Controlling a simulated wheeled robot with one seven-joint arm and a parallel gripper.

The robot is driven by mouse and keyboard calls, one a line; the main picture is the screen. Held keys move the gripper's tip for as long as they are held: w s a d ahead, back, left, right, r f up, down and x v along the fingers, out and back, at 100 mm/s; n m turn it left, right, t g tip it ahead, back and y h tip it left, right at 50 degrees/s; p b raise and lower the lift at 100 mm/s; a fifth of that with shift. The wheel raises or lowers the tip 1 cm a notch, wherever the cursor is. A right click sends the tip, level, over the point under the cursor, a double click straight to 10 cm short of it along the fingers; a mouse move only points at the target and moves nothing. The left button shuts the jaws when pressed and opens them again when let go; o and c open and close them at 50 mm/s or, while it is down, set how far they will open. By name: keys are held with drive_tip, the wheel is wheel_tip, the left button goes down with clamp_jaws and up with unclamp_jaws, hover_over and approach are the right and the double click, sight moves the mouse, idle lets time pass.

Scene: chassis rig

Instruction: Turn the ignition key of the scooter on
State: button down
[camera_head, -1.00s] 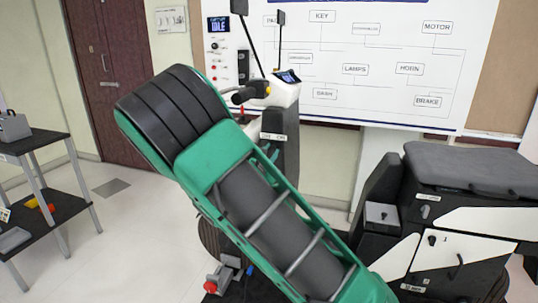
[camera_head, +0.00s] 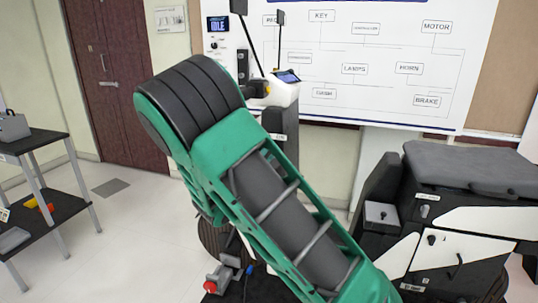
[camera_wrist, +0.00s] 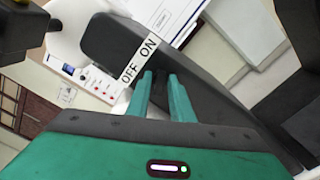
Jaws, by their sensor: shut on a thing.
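In the wrist view my gripper (camera_wrist: 162,82) has its two green fingers closed in on a small dark part at the ignition, just below the OFF/ON label (camera_wrist: 139,60). That part is taken as the ignition key; its shape and turn angle are hard to make out between the fingertips. The dark front column of the scooter (camera_wrist: 205,85) lies right behind the fingers. In the head view the scooter's front column (camera_head: 286,130) shows beside my arm, and its seat (camera_head: 470,170) stands at the right. My gripper is hidden behind my arm there.
The handlebar display (camera_head: 288,77) and mirror stalks rise above the column. A shelf table (camera_head: 35,145) is at the left. Floor is clear between the table and my arm.

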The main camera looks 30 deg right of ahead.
drive_tip(key=shift+f, duration=0.2)
drive_tip(key=c, duration=1.8)
unclamp_jaws()
drive_tip(key=shift+r, duration=0.1)
drive_tip(key=v, duration=1)
drive_tip(key=shift+s+a, duration=0.2)
drive_tip(key=shift+a, duration=0.15)
drive_tip(key=s+d+f+m+g+y, duration=0.2)
drive_tip(key=s+d+f+m+g, duration=0.2)
drive_tip(key=s+d+m+g, duration=0.35)
drive_tip(key=s+d+f+m+g+y, duration=0.2)
drive_tip(key=s+d+f+m+g, duration=0.25)
drive_tip(key=s+d, duration=0.5)
drive_tip(key=s+a+r+m+y, duration=0.1)
drive_tip(key=s+a+m+y, duration=0.3)
drive_tip(key=s, duration=0.6)
drive_tip(key=s+a+r+m+y, duration=0.2)
drive_tip(key=s+a+m+y, duration=0.3)
drive_tip(key=s, duration=0.6)
drive_tip(key=shift+g, duration=0.4)
